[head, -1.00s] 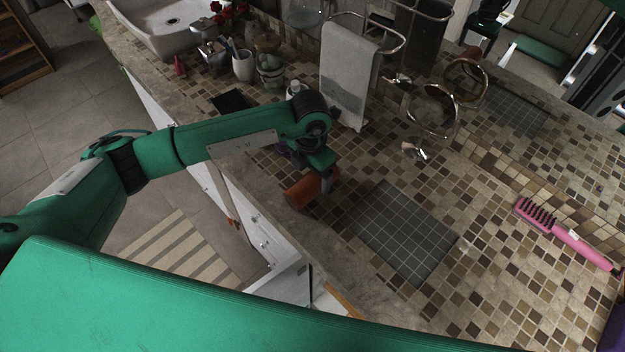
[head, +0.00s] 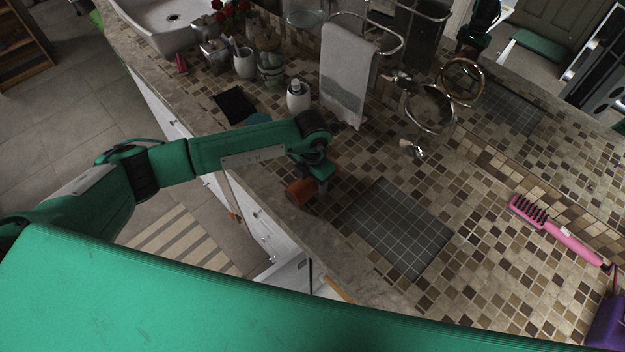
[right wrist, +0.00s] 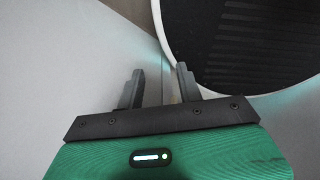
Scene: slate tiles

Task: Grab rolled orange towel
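The rolled orange towel (head: 300,191) is near the front edge of the tiled counter in the head view, left of the grey tile mat. My left gripper (head: 318,184) reaches down over its right end. The gripper's fingers are mostly hidden by the wrist, so I cannot tell whether they are closed on the towel or whether it rests on the counter. My right gripper (right wrist: 160,88) shows in the right wrist view, with its two fingers apart and nothing between them.
A grey tile mat (head: 397,228) lies right of the towel. A pink hairbrush (head: 560,236) lies farther right. A white soap bottle (head: 298,97), a hanging grey towel (head: 347,72) and a round mirror (head: 430,108) stand behind. A round black object (right wrist: 245,45) is beside my right gripper.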

